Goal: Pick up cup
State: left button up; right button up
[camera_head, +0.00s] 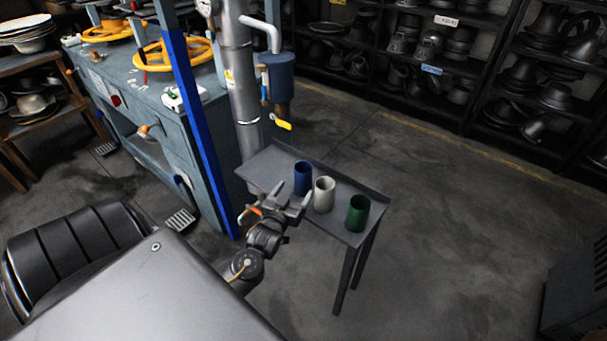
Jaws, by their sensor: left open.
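Three cups stand upright in a row on a small grey side table (262,170). The blue cup (303,177) is at the left, the white cup (324,195) is in the middle, and the green cup (357,214) is at the right. My left gripper (293,200) is open at the table's near edge, just in front of the blue and white cups. Its fingers point toward them and nothing shows between the fingers. I cannot tell whether a finger touches a cup. My right gripper is not in view.
A blue-grey machine (150,110) with yellow handwheels (175,54) stands at the left. Shelves of hat moulds (455,65) line the back.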

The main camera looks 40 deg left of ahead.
aim_at(306, 163)
pick_arm(q)
jog(key=shift+t, duration=0.3)
jog(key=x, duration=0.4)
jog(key=a+r+x, duration=0.1)
jog(key=x, duration=0.1)
jog(key=shift+s, duration=0.1)
jog(key=shift+r+p+x, duration=0.1)
jog(key=shift+p+x, duration=0.15)
jog(key=shift+x, duration=1.1)
jog(key=shift+r+p+x, duration=0.15)
jog(key=shift+p+x, duration=0.1)
jog(key=shift+x, duration=1.15)
jog(key=shift+d, duration=0.15)
jog(key=shift+c, duration=0.4)
jog(key=c, duration=1.2)
jog(key=shift+c, duration=0.6)
jog(key=shift+r, duration=0.15)
